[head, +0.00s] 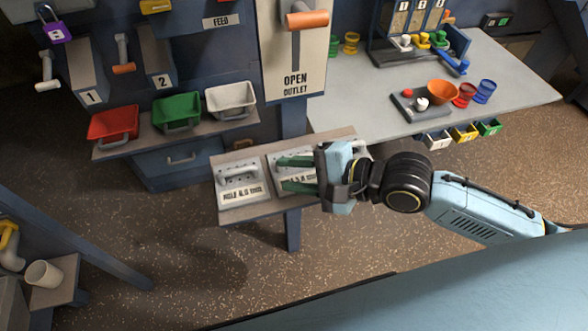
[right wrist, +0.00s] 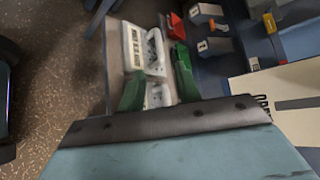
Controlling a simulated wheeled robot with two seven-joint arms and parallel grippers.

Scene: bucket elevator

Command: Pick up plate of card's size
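Two whitish plates with handles and dark lettering lie side by side on a small stand (head: 262,207). The left plate (head: 241,192) shows fully in the head view; its lettering begins with "HOLE", the rest is too small to read surely. The right plate (head: 296,182) is partly hidden behind my right gripper (head: 296,174). That gripper is open, its green fingers apart over the right plate, with nothing seen held. In the right wrist view the near plate (right wrist: 160,97) shows between the fingers (right wrist: 158,82), and the other plate (right wrist: 137,47) lies beyond. My left gripper is not in view.
A shelf holds a red bin (head: 113,124), a green bin (head: 177,111) and a white bin (head: 231,100). The "OPEN OUTLET" panel (head: 296,60) with an orange-handled lever stands behind the stand. A grey table (head: 350,105) at the right holds an orange bowl (head: 443,92) and cups.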

